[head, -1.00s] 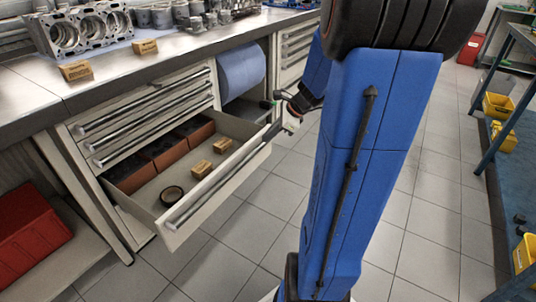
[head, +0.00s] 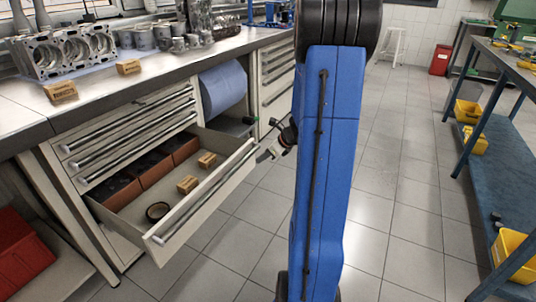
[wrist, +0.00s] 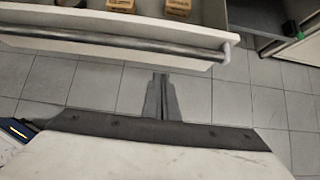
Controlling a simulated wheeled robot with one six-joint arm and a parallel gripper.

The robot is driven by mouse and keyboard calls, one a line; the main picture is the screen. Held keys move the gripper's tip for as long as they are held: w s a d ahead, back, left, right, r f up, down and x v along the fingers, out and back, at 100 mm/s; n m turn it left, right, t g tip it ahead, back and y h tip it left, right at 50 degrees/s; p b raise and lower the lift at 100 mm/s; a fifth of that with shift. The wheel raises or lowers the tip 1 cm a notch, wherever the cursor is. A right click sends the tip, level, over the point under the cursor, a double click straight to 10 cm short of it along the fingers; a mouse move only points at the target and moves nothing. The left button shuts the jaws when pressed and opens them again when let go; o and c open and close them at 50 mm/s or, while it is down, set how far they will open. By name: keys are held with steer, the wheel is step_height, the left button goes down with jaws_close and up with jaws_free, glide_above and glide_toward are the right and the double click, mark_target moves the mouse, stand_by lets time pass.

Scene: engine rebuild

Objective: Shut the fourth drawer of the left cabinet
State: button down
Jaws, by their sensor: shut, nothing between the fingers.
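The open drawer (head: 207,199) of the left cabinet (head: 62,176) sticks well out below shut drawers, with a long bar handle along its front. In the wrist view, its pale front and metal handle (wrist: 110,41) cross the top. My gripper (head: 263,156) is near the right end of the drawer front in the head view. In the wrist view, the gripper's dark fingers (wrist: 160,78) are together and empty, pointing towards the drawer front. They appear apart from it, with floor tiles showing around them. The drawer holds brown bins (head: 153,169), small boxes (head: 187,184) and a dark ring (head: 157,211).
The worktop (head: 105,88) above carries an engine block (head: 70,50) and small boxes. A blue roll (head: 224,86) hangs right of the drawers. A blue bench (head: 440,190) with yellow bins stands at the right. The tiled floor before the drawer is clear.

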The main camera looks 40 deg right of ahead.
steer(key=w+a+f, duration=0.2)
steer(key=w, duration=0.3)
steer(key=shift+f, duration=0.3)
steer(key=shift+w, duration=0.2)
steer(key=w+a, duration=0.4)
steer(key=w, duration=0.7)
steer(key=w+a, duration=0.4)
steer(key=w, duration=0.8)
steer(key=w+a, duration=0.4)
steer(key=w, duration=0.8)
steer(key=shift+a, duration=0.4)
steer(key=shift+w+r, duration=0.1)
